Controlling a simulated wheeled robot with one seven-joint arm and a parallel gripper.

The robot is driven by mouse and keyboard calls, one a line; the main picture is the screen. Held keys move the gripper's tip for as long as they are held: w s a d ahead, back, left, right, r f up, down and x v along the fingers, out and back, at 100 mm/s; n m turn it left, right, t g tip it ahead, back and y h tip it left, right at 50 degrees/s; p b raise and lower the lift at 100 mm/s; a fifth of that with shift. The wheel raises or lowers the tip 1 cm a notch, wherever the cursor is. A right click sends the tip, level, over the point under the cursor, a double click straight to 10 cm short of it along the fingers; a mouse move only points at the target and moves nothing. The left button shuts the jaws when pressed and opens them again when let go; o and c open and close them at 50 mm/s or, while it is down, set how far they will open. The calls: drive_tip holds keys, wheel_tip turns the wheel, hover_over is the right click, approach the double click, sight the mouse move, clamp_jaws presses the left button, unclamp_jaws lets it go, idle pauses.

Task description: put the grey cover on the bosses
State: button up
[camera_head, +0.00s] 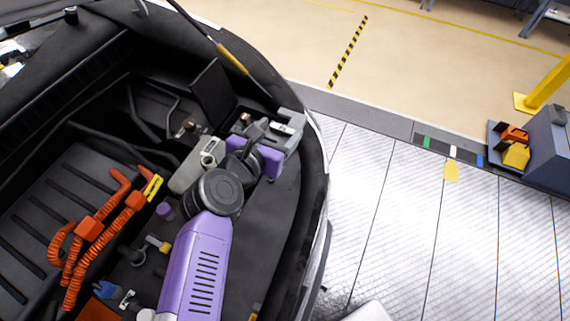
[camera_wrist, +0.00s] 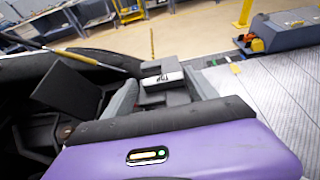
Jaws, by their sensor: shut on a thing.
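The grey cover (camera_head: 291,119) is at the end of my purple arm, over the right rim of the engine bay in the head view. In the wrist view the cover shows as a grey block with a white label (camera_wrist: 167,77), just beyond the purple hand. My gripper (camera_head: 272,129) is shut on it; the dark fingers partly hide it, and the contact is hard to see. I cannot make out the bosses clearly; my arm and the cover may hide them.
A grey reservoir (camera_head: 192,168) stands left of my wrist. A black flap (camera_head: 213,95) stands upright behind it. Orange ribbed cables (camera_head: 88,232) lie at left. A yellow-gripped rod (camera_head: 231,58) rises at the back. Open floor (camera_head: 385,205) lies right of the car.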

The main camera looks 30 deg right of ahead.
wheel_tip(320, 180, down, 15)
drive_tip(key=shift+a+f, duration=0.1)
idle(0.4)
drive_tip(key=shift+f, duration=0.2)
drive_tip(key=o, duration=1.4)
drive_tip(key=shift+c, duration=0.2)
drive_tip(key=shift+r, duration=0.1)
drive_tip(key=shift+r, duration=0.2)
drive_tip(key=b+v, duration=0.2)
drive_tip(key=v, duration=0.8)
drive_tip(key=shift+s+a, duration=0.15)
drive_tip(key=shift+a, duration=0.05)
drive_tip(key=shift+s+a+r+b, duration=0.3)
drive_tip(key=shift+s+a+r, duration=0.05)
drive_tip(key=shift+s+a, duration=0.1)
